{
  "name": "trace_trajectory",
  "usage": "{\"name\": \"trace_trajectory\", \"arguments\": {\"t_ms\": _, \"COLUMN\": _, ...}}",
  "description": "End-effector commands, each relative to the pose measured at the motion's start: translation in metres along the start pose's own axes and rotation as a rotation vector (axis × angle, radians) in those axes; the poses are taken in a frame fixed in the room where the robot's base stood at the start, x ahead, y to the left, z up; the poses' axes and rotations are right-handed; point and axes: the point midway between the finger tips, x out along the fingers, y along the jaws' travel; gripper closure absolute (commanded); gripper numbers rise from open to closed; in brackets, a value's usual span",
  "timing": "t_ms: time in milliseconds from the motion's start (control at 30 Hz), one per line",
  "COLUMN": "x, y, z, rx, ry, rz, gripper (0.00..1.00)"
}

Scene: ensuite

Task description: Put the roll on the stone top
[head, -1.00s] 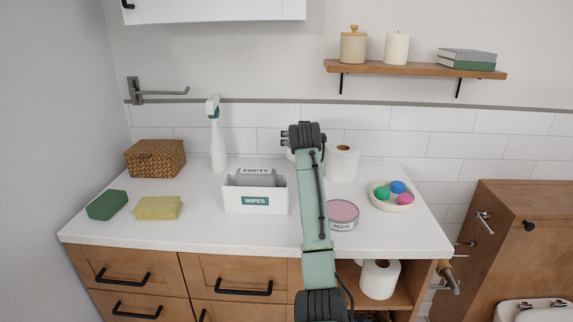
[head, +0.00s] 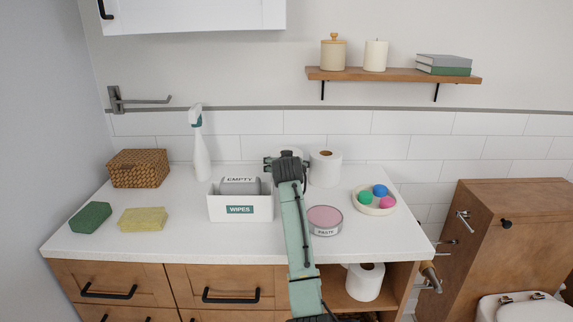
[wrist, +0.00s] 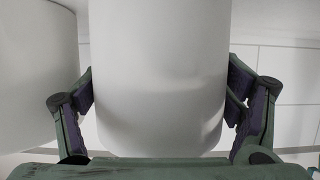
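My gripper (head: 287,165) is over the back of the white stone top (head: 130,240), in front of a white roll (head: 290,153). That roll is mostly hidden behind my gripper in the head view. In the wrist view the roll (wrist: 160,75) lies between my two fingers (wrist: 160,98), one close along each side. I cannot tell whether they press on it or stand just clear. A second white roll (head: 325,170) stands upright on the top just to the right; it also shows in the wrist view (wrist: 35,80). A third roll (head: 365,282) sits on the open shelf below.
A wipes box (head: 225,210), a paste tin (head: 325,220) and a dish of coloured balls (head: 375,200) stand near my arm. A spray bottle (head: 200,150), basket (head: 138,168), green sponge (head: 90,217) and yellow sponge (head: 142,219) are left.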

Motion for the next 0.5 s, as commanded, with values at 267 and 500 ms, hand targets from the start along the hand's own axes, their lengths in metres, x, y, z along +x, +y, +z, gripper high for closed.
{"name": "trace_trajectory", "arguments": {"t_ms": 267, "x": 0.0, "y": 0.0, "z": -0.001, "rx": 0.0, "ry": 0.0, "rz": 0.0, "gripper": 0.12}}
{"name": "trace_trajectory", "arguments": {"t_ms": 500, "x": -0.017, "y": -0.001, "z": -0.001, "rx": 0.0, "ry": 0.004, "rz": -0.001, "gripper": 0.12}}
